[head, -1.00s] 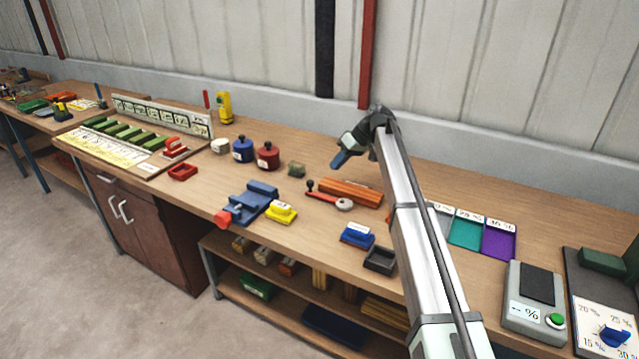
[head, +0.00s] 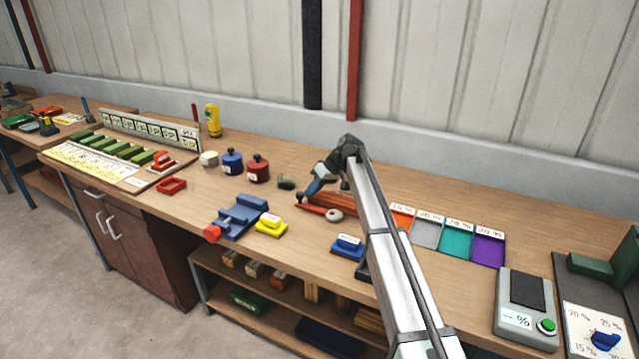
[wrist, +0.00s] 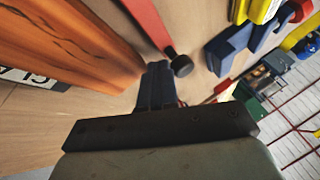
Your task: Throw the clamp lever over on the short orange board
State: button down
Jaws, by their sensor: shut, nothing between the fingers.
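The short orange board (head: 345,201) lies on the bench, partly hidden behind my arm; in the wrist view it is at the upper left (wrist: 65,40). The clamp lever (head: 313,208) is a red bar along the board's front side, with a round pale pivot at its right end and a black knob (head: 299,197) at its left end. In the wrist view the red lever (wrist: 148,22) ends in the black knob (wrist: 181,65). My gripper (head: 311,189) has its blue fingers shut and empty, close beside the knob; contact cannot be told. The fingertips (wrist: 157,70) lie between board and knob.
A blue vise-like fixture (head: 238,217) and a yellow block (head: 271,225) are to the left. A blue block (head: 347,246) is in front. Colored trays (head: 440,233) are to the right. A small dark green block (head: 286,182) is behind the knob.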

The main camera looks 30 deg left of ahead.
jog(key=shift+x, duration=1.1)
jog(key=shift+s, duration=0.15)
